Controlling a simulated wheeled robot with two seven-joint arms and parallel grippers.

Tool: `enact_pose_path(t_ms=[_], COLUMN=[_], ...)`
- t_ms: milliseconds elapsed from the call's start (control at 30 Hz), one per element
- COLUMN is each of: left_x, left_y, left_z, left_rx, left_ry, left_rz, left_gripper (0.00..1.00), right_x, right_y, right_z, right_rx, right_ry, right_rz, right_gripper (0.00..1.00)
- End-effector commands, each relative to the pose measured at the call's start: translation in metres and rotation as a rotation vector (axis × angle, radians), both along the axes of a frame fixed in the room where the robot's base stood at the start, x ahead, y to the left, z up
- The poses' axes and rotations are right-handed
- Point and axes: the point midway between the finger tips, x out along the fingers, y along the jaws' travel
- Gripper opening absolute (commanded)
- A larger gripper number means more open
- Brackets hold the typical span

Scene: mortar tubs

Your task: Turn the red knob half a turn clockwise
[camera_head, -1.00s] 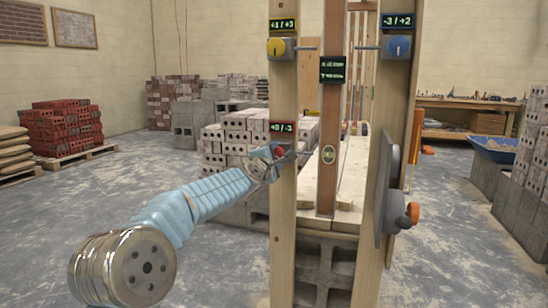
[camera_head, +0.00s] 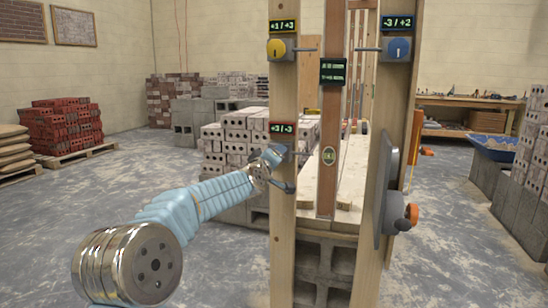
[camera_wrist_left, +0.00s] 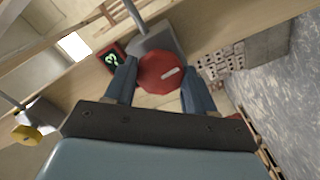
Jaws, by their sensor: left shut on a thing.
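The red knob (camera_wrist_left: 161,73), a faceted disc with a white pointer mark, sits on a grey block. In the left wrist view it is between the two fingers of my left gripper (camera_wrist_left: 159,83), which is shut on it. In the head view my left gripper (camera_head: 272,163) is at the left wooden post and hides most of the knob. A small green-lit display (camera_head: 283,128) is just above, appearing to read +3/-3; it also shows in the wrist view (camera_wrist_left: 112,58). My right gripper is out of view.
A yellow knob (camera_head: 276,48) is higher on the left post, a blue knob (camera_head: 398,48) on the right post. A brown upright (camera_head: 328,150) with a dark display (camera_head: 332,71) stands between. A grey plate (camera_head: 385,185) is at the right post. Brick stacks stand behind.

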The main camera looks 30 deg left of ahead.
Motion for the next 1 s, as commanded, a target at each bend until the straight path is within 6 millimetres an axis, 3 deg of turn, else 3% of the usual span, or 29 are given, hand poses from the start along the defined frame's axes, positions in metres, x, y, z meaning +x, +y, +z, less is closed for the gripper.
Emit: enact_pose_path(t_ms=[1000], left_x=[0.000], left_y=[-0.001], left_z=[-0.004], left_rx=[0.936], left_ry=[0.231], left_rz=[-0.005], left_gripper=[0.24], right_x=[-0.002], right_y=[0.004], right_z=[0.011], right_rx=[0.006], right_ry=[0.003], right_rz=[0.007], right_gripper=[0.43])
